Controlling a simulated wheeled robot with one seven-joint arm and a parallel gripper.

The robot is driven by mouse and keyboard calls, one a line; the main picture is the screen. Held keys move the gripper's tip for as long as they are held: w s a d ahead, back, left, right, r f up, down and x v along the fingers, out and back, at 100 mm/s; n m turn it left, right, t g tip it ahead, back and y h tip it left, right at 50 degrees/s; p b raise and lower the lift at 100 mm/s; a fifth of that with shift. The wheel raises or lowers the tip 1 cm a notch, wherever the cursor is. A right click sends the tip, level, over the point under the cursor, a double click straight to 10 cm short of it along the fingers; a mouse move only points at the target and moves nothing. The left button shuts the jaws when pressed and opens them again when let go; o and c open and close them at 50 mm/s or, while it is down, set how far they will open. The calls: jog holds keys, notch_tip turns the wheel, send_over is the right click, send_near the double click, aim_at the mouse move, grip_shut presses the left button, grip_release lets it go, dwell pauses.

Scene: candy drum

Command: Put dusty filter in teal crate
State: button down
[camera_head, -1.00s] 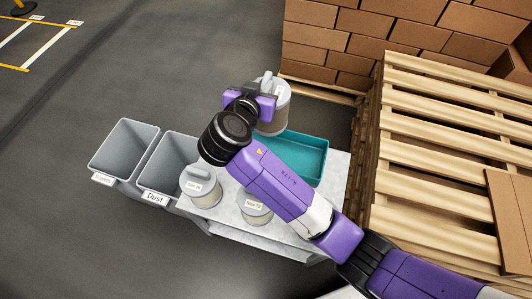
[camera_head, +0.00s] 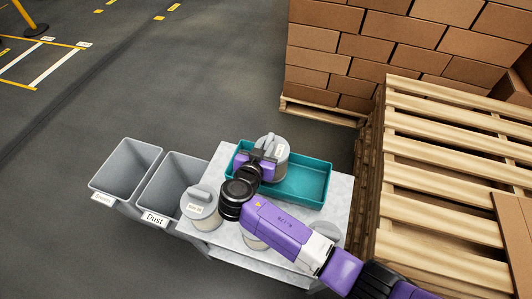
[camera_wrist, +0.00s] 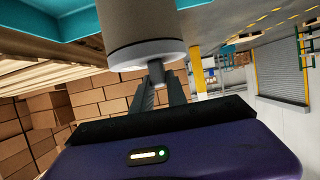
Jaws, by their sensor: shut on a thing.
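My gripper (camera_head: 267,157) is shut on the handle of a filter (camera_head: 279,146), a beige cylinder with a grey lid and a white label. The wrist view shows the fingers (camera_wrist: 158,82) closed on the grey handle, with the filter's body (camera_wrist: 136,22) beyond. The filter is over the left part of the teal crate (camera_head: 318,184), which also shows in the wrist view (camera_wrist: 70,22). The filter's lower end is hidden, so I cannot tell whether it touches the crate floor. The rest of the crate looks empty.
A lidded filter (camera_head: 199,207) stands on the grey table (camera_head: 232,165) left of my arm; others are partly behind the arm. Two grey bins (camera_head: 128,168), one labelled Dust (camera_head: 172,190), stand at left. Wooden pallets (camera_head: 450,150) and stacked boxes (camera_head: 345,50) stand right and behind.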

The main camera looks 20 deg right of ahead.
jog(key=shift+f, duration=1.7)
jog(key=c, duration=1.3)
grip_release()
jog(key=v, duration=1.2)
